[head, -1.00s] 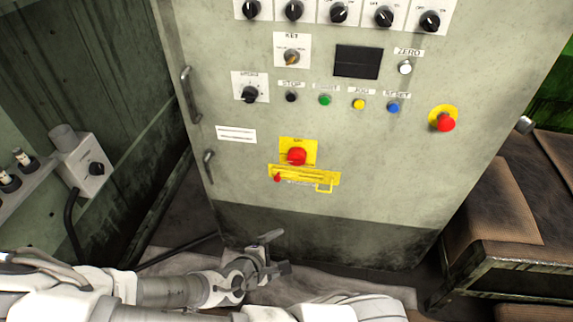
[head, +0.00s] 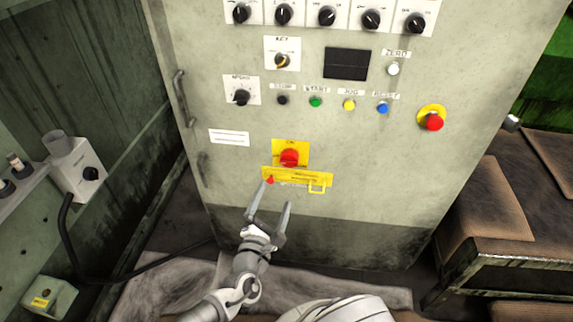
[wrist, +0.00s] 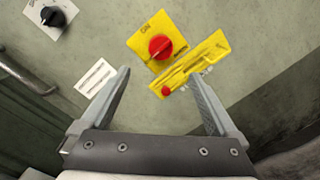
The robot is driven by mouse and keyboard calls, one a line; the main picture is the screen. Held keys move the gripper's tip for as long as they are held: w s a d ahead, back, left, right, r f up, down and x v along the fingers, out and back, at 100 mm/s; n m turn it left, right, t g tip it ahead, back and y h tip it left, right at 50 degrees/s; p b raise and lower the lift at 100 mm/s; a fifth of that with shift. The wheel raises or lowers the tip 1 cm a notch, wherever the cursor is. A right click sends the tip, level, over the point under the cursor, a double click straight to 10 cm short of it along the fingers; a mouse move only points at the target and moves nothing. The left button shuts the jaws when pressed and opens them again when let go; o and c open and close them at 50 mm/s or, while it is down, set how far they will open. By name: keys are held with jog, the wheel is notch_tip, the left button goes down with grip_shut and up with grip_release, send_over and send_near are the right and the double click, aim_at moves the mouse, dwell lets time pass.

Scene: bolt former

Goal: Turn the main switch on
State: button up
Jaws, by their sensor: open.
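The main switch is a red rotary knob (head: 289,158) on a square yellow plate low on the cabinet front. In the wrist view the red knob (wrist: 160,47) is above the fingertips, with "ON" lettering on its plate. A yellow bar (head: 312,178) with a small red knob (head: 270,181) is right below it. My gripper (head: 277,195) is open and empty, just below the switch and pointing up at the panel. In the wrist view my gripper (wrist: 160,76) has its fingers apart, and the main switch lies beyond them, not between them.
The panel above holds a black dial (head: 241,97), coloured push buttons (head: 349,105), a dark display (head: 347,64) and a red emergency stop (head: 432,123). A door handle (head: 182,98) sticks out at left. A brown seat (head: 490,205) stands at right.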

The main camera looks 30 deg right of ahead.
aim_at(287, 164)
jog(key=x, duration=1.3)
jog(key=shift+b, duration=0.4)
jog(key=c, duration=1.4)
jog(key=shift+o, duration=0.2)
